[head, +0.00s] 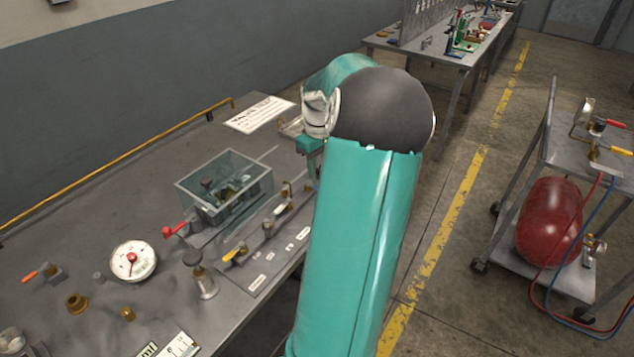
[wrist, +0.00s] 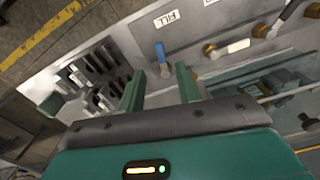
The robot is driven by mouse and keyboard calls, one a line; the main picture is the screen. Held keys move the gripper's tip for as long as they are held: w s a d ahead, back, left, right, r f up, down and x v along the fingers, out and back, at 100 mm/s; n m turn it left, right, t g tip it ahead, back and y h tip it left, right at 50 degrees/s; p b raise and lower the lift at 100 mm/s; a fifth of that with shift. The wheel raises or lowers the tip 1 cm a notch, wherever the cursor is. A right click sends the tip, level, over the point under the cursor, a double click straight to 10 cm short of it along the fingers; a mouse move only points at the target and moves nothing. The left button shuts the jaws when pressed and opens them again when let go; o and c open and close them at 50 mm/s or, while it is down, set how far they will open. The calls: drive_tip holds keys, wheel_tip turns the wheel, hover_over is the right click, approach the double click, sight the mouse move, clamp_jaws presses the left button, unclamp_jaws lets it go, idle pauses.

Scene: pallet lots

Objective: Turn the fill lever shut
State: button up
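The fill lever (wrist: 161,52) is a short blue handle on a grey panel (wrist: 190,22), beside a white label reading FILL (wrist: 165,18) in the wrist view. Its lower end points toward my gripper (wrist: 160,74). The two green fingers are apart, with the lever's end just ahead of the gap between them. Nothing is visible between the fingers, and I cannot tell how far the lever is from them in depth. In the head view my arm covers the fill lever and most of the gripper.
Other brass valves (wrist: 209,50) sit right of the lever. A clear box (head: 222,190) stands on the bench behind the panel. A round gauge (head: 132,260) and a red-handled valve (head: 174,230) are further left. A cart with a red tank (head: 550,222) stands across the aisle.

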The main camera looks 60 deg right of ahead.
sight(314, 187)
wheel_tip(314, 187, down, 6)
drive_tip(key=shift+f, duration=0.1)
clamp_jaws()
